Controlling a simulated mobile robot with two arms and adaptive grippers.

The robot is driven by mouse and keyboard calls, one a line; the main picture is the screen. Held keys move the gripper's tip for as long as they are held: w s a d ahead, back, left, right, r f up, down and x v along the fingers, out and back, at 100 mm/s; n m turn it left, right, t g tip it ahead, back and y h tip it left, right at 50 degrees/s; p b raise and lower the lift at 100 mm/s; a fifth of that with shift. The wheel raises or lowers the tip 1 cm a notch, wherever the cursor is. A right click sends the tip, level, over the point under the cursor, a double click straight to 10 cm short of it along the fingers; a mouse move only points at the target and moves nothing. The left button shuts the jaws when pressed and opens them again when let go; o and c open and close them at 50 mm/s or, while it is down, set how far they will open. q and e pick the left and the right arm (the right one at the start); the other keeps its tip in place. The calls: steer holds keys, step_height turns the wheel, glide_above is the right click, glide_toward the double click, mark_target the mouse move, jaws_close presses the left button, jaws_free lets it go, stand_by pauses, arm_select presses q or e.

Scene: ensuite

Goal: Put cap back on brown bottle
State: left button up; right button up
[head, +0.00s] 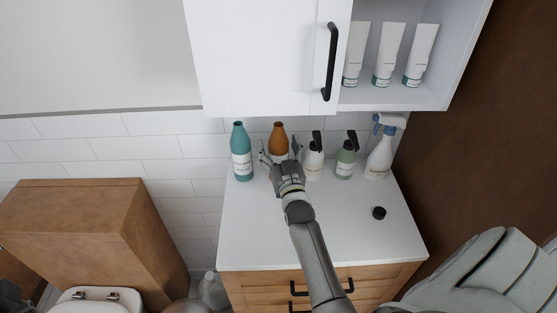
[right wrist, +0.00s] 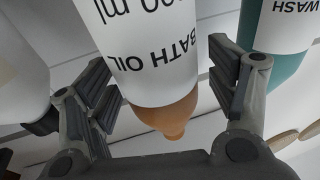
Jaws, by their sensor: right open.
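The brown bottle (head: 279,132) stands upright and uncapped at the back of the white counter. In the right wrist view it shows upside down as an orange-brown bottle (right wrist: 168,112) with a white "BATH OIL" label. My right gripper (head: 281,154) is open, with one finger on each side of the bottle. In the right wrist view, gaps show between the bottle and the fingers of the gripper (right wrist: 162,82). A black cap (head: 379,212) lies on the counter at the front right, apart from the bottles.
A teal bottle (head: 240,152) stands close left of the gripper. A white pump bottle (head: 314,162), a green pump bottle (head: 346,160) and a spray bottle (head: 379,158) stand to the right. A wall cabinet (head: 262,55) hangs above. The counter's front (head: 260,235) is mostly clear.

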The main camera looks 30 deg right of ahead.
steer(key=shift+c, duration=0.2)
jaws_close()
steer(key=shift+w+r, duration=0.1)
arm_select(q)
steer(key=shift+r, duration=0.1)
arm_select(e)
steer(key=shift+r, duration=0.1)
